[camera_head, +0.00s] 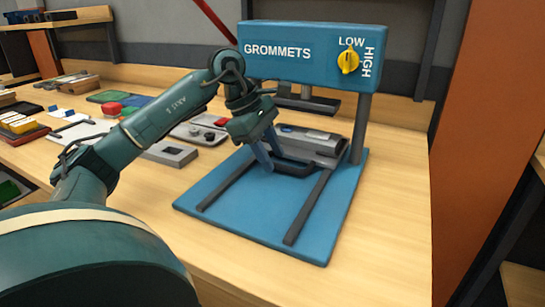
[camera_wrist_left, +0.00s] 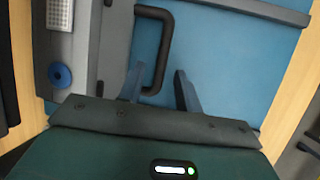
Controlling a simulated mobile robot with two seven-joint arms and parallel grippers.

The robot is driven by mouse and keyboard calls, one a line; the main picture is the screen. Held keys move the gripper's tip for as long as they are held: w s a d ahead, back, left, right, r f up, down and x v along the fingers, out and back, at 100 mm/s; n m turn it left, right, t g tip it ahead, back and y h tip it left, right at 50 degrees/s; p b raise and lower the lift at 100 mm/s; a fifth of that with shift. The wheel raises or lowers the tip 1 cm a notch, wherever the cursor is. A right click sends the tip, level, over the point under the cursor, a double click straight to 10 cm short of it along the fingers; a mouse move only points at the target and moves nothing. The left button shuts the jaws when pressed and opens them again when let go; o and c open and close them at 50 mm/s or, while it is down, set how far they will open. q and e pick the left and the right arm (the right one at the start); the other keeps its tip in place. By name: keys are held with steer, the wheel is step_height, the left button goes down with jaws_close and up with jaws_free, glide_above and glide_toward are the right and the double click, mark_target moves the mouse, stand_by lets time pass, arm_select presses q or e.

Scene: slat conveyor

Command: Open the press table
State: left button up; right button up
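The press table (camera_head: 318,143) is a grey sliding block at the back of two dark rails on the blue press base (camera_head: 268,215). A dark U-shaped handle (camera_head: 300,171) sticks out from its front. My left gripper (camera_head: 273,161) points down at the left part of this handle. In the left wrist view, the fingers are spread apart, with part of the handle (camera_wrist_left: 166,50) showing between and beyond them. I cannot tell whether they touch it. The table in that view (camera_wrist_left: 82,45) carries a light plate and a blue round part. My right gripper is in neither view.
The blue press head (camera_head: 315,52), marked GROMMETS, stands over the table with a yellow knob (camera_head: 348,60). A grey post (camera_head: 361,128) supports it at the right. Trays and small parts crowd the bench at left. The rails in front of the table are clear.

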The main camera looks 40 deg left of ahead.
arm_select(q)
steer(key=shift+w+d+f, duration=0.1)
steer(key=shift+f, duration=0.25)
steer(key=shift+c, duration=0.5)
jaws_close()
